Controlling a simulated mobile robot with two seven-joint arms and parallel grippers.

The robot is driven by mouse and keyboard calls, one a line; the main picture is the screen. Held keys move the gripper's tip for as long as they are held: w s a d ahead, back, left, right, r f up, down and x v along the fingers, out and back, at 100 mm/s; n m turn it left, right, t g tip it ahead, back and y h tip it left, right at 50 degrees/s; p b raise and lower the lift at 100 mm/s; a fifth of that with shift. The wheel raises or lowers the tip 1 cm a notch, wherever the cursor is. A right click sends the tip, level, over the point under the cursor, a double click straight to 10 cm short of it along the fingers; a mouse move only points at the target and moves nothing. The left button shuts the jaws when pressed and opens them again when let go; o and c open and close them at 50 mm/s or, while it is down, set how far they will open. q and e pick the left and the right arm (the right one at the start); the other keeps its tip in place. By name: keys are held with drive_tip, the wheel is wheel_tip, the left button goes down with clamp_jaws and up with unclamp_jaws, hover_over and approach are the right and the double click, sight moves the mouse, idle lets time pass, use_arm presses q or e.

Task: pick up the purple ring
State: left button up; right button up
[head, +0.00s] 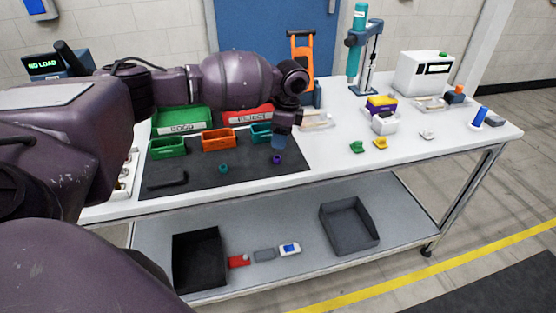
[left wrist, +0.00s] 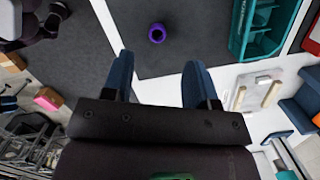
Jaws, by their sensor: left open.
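The purple ring (head: 277,160) lies on the dark mat near its right side. In the left wrist view the purple ring (left wrist: 157,33) shows its dark hole, beyond the fingertips and midway between them. My left gripper (head: 279,142) hangs above the mat, just behind the ring in the head view. Its two blue fingers are apart and empty in the left wrist view (left wrist: 160,68), and they do not touch the ring. My right gripper is not in view.
A teal ring (head: 223,168) lies left of the purple one on the dark mat (head: 240,182). Green (head: 168,147), orange (head: 218,139) and teal (head: 262,133) bins stand behind. Yellow (head: 380,143) and green (head: 357,147) pieces lie to the right. The table's front right is clear.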

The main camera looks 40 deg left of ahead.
sight(276, 162)
use_arm(q)
drive_tip(key=shift+s+a+f+b, duration=0.15)
drive_tip(key=shift+f, duration=1.65)
drive_tip(key=shift+s+a+f+b, duration=0.1)
drive_tip(key=shift+s+f+b, duration=0.05)
drive_tip(key=shift+f, duration=1.6)
clamp_jaws()
